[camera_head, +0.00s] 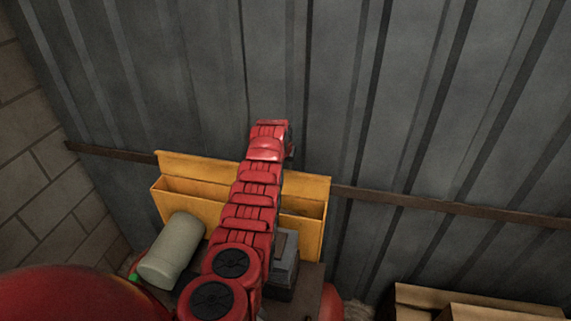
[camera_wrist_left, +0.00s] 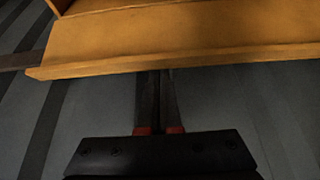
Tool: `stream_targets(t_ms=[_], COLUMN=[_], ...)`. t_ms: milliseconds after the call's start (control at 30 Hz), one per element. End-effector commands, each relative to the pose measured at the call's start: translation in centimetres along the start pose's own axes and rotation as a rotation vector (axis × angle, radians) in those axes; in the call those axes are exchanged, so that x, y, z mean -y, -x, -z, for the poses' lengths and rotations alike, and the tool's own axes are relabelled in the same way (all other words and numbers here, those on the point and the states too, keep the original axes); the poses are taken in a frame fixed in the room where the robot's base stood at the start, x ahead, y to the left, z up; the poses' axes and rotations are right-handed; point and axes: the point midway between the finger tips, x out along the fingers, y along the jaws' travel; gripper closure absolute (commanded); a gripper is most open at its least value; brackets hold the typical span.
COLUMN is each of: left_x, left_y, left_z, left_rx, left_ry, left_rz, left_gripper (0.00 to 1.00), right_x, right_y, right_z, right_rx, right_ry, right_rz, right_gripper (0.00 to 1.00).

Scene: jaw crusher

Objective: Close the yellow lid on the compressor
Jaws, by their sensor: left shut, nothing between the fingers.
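The yellow lid (camera_head: 312,184) stands raised at the back of an open yellow box on the compressor (camera_head: 312,228), in front of the metal wall. In the left wrist view the lid (camera_wrist_left: 180,45) fills the top, with its edge running across. My left arm reaches over the box from the front. Its gripper is mostly hidden behind the wrist in the head view. In the left wrist view my left gripper (camera_wrist_left: 154,76) is shut and empty, with its fingertips at the lid's edge. I cannot tell whether they touch it. My right gripper is out of view.
A grey-green cylinder (camera_head: 172,250) and a grey block (camera_head: 284,262) are in front of the box. A corrugated metal wall (camera_head: 430,110) with a brown rail (camera_head: 420,201) stands close behind. A brick wall is at left, and cardboard boxes (camera_head: 415,297) are at lower right.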

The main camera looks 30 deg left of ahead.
Motion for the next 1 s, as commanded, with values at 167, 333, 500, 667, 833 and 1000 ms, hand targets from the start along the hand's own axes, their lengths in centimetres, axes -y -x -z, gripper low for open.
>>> stream_targets(t_ms=[167, 333, 500, 667, 833, 1000], left_x=[0.01, 0.04, 0.1, 0.03, 0.01, 0.01], left_y=[0.01, 0.04, 0.02, 0.18, 0.23, 0.24], left_z=[0.02, 0.09, -0.19, -0.24, -0.27, -0.39], left_rx=[-0.001, -0.012, -0.027, -0.04, -0.051, -0.06], left_ry=[0.0, 0.001, 0.0, 0.0, 0.0, 0.0], left_rz=[0.0, 0.001, 0.002, 0.0, 0.0, 0.001], left_gripper=[1.0, 1.0, 1.0, 1.0, 1.0, 1.0], right_x=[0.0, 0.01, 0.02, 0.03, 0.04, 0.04], right_y=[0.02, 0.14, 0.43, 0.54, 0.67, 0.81], right_z=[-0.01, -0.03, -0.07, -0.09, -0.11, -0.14], right_rx=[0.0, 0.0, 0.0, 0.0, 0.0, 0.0], right_ry=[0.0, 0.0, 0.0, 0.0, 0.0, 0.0], right_rz=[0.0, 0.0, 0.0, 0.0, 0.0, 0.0], right_gripper=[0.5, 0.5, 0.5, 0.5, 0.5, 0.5])
